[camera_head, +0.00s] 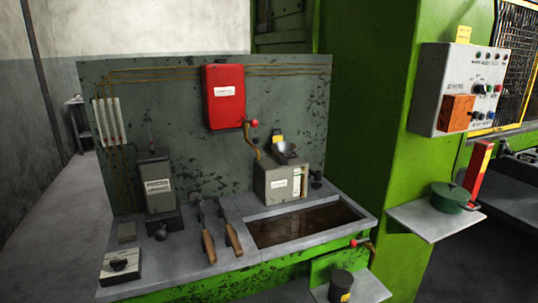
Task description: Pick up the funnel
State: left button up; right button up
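A small dark metal cup-like piece, which looks like the funnel (286,150), sits on top of a grey box (272,185) at the back right of the bench. Its mouth faces up and its lower part is not clearly visible. A yellow tag (277,136) shows just behind it. Neither of my grippers is in view.
A red-knobbed lever (252,138) stands left of the funnel, below a red wall box (223,95). A sunken dark trough (305,224) lies in front. Two brown-handled tools (219,236) lie on the bench. A green pot (450,198) stands on a right shelf (425,222).

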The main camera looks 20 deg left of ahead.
aim_at(284, 149)
jog(key=i+l+u, duration=0.2)
jog(key=u, duration=0.2)
jog(key=i+l+u, duration=0.15)
jog(key=l+u, duration=0.3)
jog(key=i+l+u, duration=0.15)
jog(key=l, duration=0.25)
jog(key=i+l+u, duration=0.15)
jog(key=l, duration=0.2)
jog(key=i+l, duration=0.1)
jog(key=l, duration=0.55)
jog(key=i+l+u, duration=0.1)
jog(key=l, duration=0.55)
jog(key=i+l, duration=0.15)
jog(key=l, duration=0.5)
jog(key=i+l, duration=0.1)
jog(key=l, duration=0.55)
jog(key=u, duration=0.05)
